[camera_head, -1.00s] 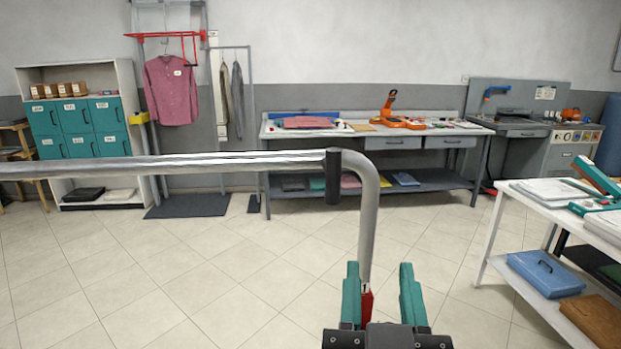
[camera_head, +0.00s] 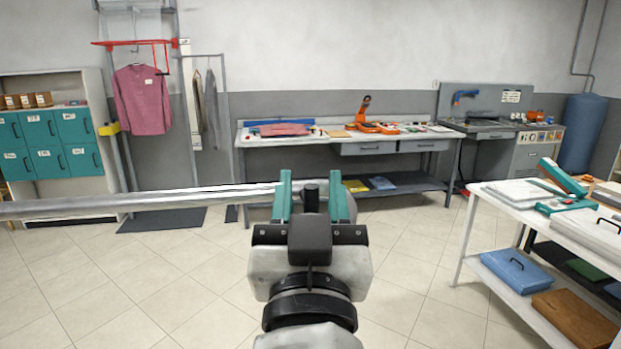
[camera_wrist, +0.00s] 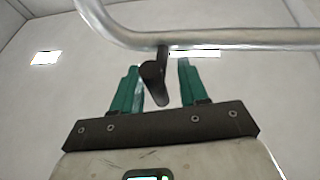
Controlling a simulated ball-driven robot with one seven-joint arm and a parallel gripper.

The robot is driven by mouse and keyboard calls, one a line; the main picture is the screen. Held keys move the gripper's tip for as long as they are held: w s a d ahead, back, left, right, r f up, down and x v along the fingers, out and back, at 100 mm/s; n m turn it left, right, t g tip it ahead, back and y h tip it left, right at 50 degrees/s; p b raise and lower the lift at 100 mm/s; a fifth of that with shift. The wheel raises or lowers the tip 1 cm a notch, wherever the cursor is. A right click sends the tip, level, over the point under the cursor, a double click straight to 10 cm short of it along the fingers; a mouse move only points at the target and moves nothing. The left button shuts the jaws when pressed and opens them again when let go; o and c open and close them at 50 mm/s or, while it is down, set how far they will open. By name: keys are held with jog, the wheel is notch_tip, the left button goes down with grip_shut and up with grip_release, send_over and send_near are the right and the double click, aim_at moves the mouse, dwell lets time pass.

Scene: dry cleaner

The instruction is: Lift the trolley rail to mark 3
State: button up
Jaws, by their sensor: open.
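The trolley rail (camera_head: 140,203), a shiny metal tube, runs level from the left edge to my gripper. In the wrist view the rail (camera_wrist: 235,40) bends at the upper left, and a short dark handle (camera_wrist: 153,82) hangs from it. The handle's dark top (camera_head: 310,192) shows in the head view. My gripper (camera_head: 312,190) is open, its teal fingers on either side of the handle. It also shows in the wrist view (camera_wrist: 158,85); I cannot tell whether a finger touches the handle. The post below the rail is hidden behind my arm. No mark 3 can be read.
A white table (camera_head: 500,197) with trays and a teal tool stands at the right. A workbench (camera_head: 290,140) stands along the back wall. A red hanger frame (camera_head: 134,43) with a pink shirt is at the back left. The floor (camera_head: 410,260) right of my arm is clear.

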jog(key=shift+w+r, duration=0.1)
jog(key=shift+w, duration=0.15)
jog(key=shift+c, duration=0.3)
grip_shut()
